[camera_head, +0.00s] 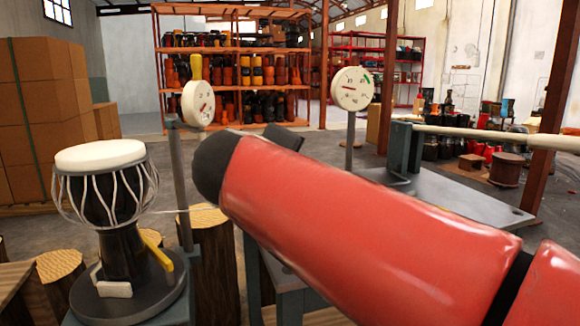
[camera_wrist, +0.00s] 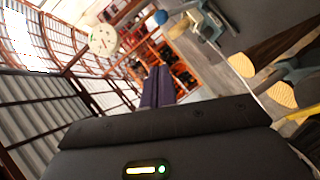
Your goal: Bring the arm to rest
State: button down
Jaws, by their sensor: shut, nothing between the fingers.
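My arm (camera_head: 340,215), red with a dark rounded end, stretches from the lower right across the middle of the head view. My gripper (camera_wrist: 156,88) shows in the wrist view as two dark fingers side by side, shut with nothing between them. I cannot make it out clearly in the head view. The wrist view is tilted, and the fingers point toward the far shelves, touching nothing that I can see.
A goblet drum (camera_head: 103,190) with a white head and loose cords stands on a round dark base at left. A round dial (camera_head: 198,103) and another dial (camera_head: 352,88) stand on posts. Wood stumps (camera_head: 215,255), a grey bench (camera_head: 445,195) and an orange rack (camera_head: 232,52) surround the arm.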

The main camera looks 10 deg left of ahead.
jog(key=shift+s, duration=0.25)
